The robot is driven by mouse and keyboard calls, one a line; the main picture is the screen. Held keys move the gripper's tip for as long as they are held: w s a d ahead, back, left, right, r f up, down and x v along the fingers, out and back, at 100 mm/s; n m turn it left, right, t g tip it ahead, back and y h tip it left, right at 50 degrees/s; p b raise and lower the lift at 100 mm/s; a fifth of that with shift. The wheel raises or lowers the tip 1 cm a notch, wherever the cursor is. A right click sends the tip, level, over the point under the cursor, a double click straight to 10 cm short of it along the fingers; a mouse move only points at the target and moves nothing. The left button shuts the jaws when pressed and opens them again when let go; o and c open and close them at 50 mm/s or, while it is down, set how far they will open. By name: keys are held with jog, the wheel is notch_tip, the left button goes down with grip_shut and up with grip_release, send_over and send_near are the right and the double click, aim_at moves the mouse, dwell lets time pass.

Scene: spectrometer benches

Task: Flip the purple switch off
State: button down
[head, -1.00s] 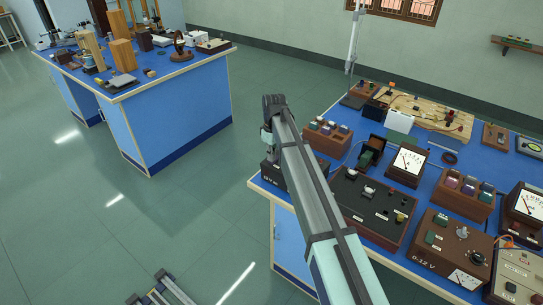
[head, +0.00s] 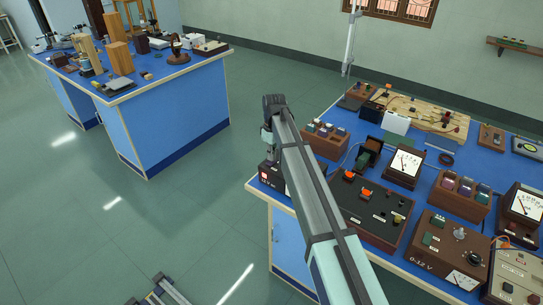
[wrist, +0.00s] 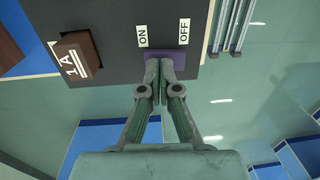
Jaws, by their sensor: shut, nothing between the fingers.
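The purple switch (wrist: 181,57) is at the edge of a dark box (wrist: 115,22) in the wrist view, between an ON label (wrist: 143,36) and an OFF label (wrist: 184,31). My gripper (wrist: 158,66) is shut and empty, with its fingertips at the ON side of the switch, covering part of it. I cannot tell whether they touch it.
A brown block (wrist: 76,55) labelled 1 A sits on the dark box. Open floor (head: 200,215) lies to the left.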

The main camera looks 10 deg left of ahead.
notch_tip(320, 180, up, 14)
jog(key=w+b, duration=0.1)
jog(key=shift+w+d+f, duration=0.25)
jog(key=shift+w+d, duration=0.1)
jog(key=shift+d, duration=0.1)
jog(key=shift+d, duration=0.1)
